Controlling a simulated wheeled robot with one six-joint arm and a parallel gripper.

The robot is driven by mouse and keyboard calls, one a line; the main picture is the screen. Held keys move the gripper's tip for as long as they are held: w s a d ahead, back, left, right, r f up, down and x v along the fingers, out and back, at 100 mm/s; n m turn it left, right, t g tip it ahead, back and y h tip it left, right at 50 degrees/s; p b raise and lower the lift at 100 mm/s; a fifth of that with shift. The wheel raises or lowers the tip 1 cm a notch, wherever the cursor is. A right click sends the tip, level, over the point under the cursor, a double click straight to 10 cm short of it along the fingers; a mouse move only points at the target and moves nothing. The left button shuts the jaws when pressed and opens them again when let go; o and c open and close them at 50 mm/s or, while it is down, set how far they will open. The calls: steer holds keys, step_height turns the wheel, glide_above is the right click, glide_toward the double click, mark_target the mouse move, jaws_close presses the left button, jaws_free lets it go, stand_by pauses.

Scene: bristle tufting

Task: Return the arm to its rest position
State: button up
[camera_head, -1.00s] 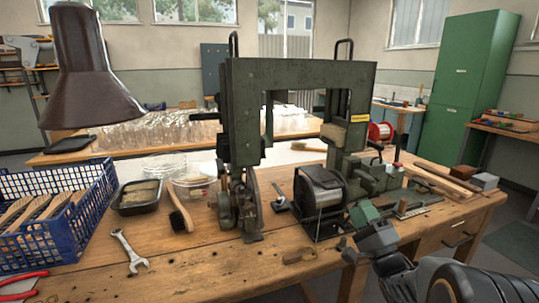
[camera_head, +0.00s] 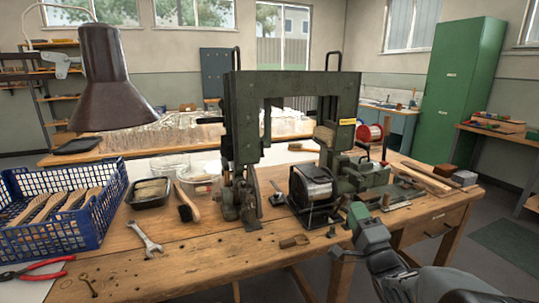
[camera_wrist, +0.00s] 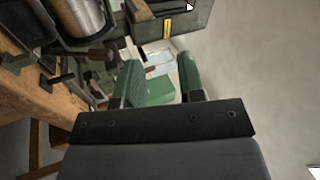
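My gripper (camera_head: 364,224) has green fingers and is low at the right of centre in the head view, near the front right of the wooden bench. My dark forearm runs from it to the lower right corner. In the wrist view the two green fingers (camera_wrist: 160,78) stand apart. I see no held object between them; a green surface shows behind the gap, and I cannot tell what it is. The dark green bench machine (camera_head: 245,110) stands behind and left of my gripper, with a black-framed drum (camera_head: 313,184) at its base.
The wooden bench (camera_head: 215,255) carries a blue crate (camera_head: 60,240) of brush backs, a wrench (camera_head: 146,238), red pliers (camera_head: 35,269), a black tray (camera_head: 149,193) and a hand brush (camera_head: 187,206). A brown lamp (camera_head: 105,85) hangs at the left. A green cabinet (camera_head: 458,90) stands at the back right.

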steer(key=s+a+r+n+g+h+p, duration=0.2)
steer(key=s+a+r+n+g+p, duration=0.1)
steer(key=s+n+g+p, duration=0.4)
steer(key=s+a+r+n+g+h+p, duration=0.2)
steer(key=s+n+g+p, duration=0.5)
steer(key=s+g+p, duration=0.4)
steer(key=shift+s+a+r+g, duration=0.3)
steer(key=shift+s+a+r, duration=0.4)
steer(key=shift+s, duration=0.45)
steer(key=shift+h, duration=0.3)
steer(key=shift+c, duration=0.3)
